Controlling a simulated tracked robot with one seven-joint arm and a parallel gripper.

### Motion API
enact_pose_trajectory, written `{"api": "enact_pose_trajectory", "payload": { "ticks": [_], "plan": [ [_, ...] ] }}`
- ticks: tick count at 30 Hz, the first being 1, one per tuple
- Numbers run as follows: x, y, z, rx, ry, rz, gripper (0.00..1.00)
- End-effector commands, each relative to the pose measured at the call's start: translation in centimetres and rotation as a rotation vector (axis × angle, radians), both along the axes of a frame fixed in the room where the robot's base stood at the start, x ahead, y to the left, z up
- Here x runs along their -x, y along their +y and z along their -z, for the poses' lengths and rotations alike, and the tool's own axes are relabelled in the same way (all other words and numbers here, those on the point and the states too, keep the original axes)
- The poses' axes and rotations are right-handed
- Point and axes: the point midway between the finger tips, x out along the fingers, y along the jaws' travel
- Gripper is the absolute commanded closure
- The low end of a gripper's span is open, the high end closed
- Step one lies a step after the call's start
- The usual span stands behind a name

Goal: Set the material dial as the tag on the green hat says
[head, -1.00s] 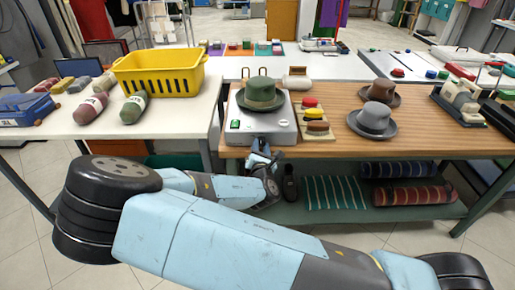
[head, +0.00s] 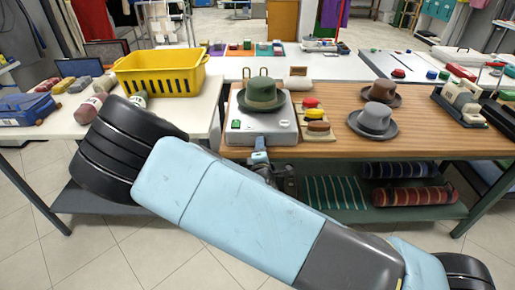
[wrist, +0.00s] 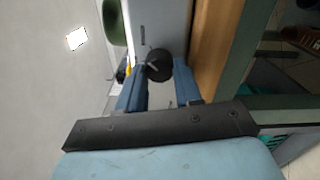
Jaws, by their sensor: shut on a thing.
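The green hat (head: 261,95) with a dark band sits on the grey machine (head: 283,131) at the table's front; no readable tag shows on it. The hat's edge also shows in the wrist view (wrist: 115,22). A round black dial (wrist: 161,66) with a pale pointer line is on the machine's front face (wrist: 158,22). My gripper (wrist: 159,80) is shut on the dial, one blue finger on each side of it. In the head view my gripper (head: 259,152) is at the machine's front, and the dial is hidden there.
A board with red, yellow and brown pads (head: 314,116) stands right of the machine. A grey hat (head: 373,120) and brown hat (head: 381,91) are further right. A yellow basket (head: 160,73) stands on the white table at left. Rolled fabrics (head: 415,194) lie on the shelf below.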

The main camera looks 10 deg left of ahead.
Motion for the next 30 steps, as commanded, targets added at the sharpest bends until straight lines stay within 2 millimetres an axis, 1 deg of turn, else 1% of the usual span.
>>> {"api": "enact_pose_trajectory", "payload": {
  "ticks": [1, 6, 12, 29, 30],
  "plan": [
    [0.11, -0.03, 0.27, -0.026, 0.015, 0.000, 0.96],
    [0.15, -0.02, 0.29, -0.112, 0.036, -0.001, 0.96],
    [0.12, -0.10, 0.32, -0.167, 0.050, 0.002, 0.96],
    [0.14, -0.23, 0.40, -0.187, 0.057, 0.004, 0.96],
    [0.15, -0.23, 0.41, -0.187, 0.057, 0.004, 0.62]
  ]
}}
